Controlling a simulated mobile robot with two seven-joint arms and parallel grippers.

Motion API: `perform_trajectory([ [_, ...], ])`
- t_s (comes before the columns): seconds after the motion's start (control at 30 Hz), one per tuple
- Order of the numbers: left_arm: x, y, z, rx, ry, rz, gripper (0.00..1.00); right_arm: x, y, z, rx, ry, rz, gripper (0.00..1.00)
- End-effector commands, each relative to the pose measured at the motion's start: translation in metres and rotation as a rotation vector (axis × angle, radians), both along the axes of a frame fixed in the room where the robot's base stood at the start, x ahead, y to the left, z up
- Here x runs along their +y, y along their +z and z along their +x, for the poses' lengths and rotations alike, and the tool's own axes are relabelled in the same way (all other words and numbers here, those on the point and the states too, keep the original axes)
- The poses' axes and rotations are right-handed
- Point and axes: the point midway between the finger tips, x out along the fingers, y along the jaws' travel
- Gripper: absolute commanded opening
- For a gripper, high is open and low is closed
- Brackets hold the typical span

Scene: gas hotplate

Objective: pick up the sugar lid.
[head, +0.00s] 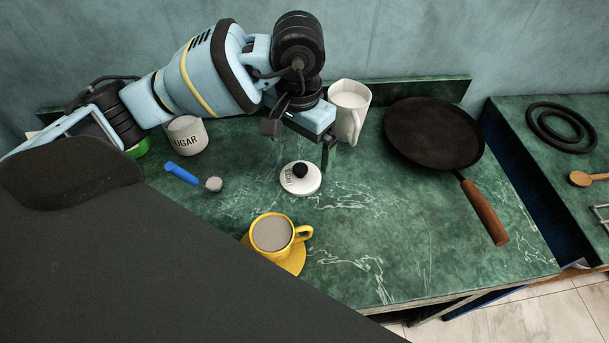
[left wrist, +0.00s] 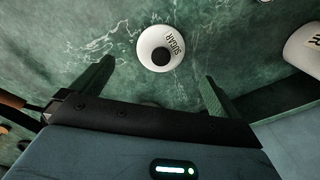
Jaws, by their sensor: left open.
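The sugar lid (head: 311,184) is a white round lid with a black knob and dark lettering, lying on the green counter near the middle of the head view. In the left wrist view the lid (left wrist: 147,44) lies just past and between the fingertips. My left gripper (head: 326,152) is open and empty, above the counter and a little behind the lid, apart from it. Its two dark green fingers (left wrist: 158,72) show spread in the left wrist view. The white sugar jar (head: 186,139) stands without its lid to the left. My right gripper is not in view.
A white pitcher (head: 350,98) stands close behind the left gripper. A black pan (head: 432,130) lies to the right. A yellow cup (head: 288,249) on a saucer is in front of the lid, and a blue-handled scoop (head: 183,174) lies left. Counter right of the lid is clear.

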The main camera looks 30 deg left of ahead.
Motion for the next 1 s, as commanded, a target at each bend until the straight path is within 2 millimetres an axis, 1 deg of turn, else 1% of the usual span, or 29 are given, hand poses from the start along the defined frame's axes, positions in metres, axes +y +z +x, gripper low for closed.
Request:
perform_trajectory([
  [0.17,0.000,-0.005,0.000,0.002,0.001,0.000,1.00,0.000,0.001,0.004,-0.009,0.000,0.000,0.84],
  [0.3,0.000,-0.019,0.000,0.003,0.002,-0.001,1.00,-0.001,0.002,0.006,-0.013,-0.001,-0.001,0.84],
  [0.4,0.000,-0.026,0.000,0.002,0.002,0.001,1.00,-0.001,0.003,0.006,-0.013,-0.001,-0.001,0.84],
  [0.57,0.001,-0.030,0.000,0.001,0.002,0.000,1.00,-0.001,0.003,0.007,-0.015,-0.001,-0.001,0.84],
  [0.67,0.001,-0.041,0.001,0.003,0.003,0.000,1.00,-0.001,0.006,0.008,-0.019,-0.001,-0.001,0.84],
  [0.83,0.002,-0.065,0.002,0.002,0.004,0.000,1.00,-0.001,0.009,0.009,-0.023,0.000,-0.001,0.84],
  [1.0,0.002,-0.077,0.002,0.001,0.002,0.000,1.00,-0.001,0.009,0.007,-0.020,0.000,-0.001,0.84],
])
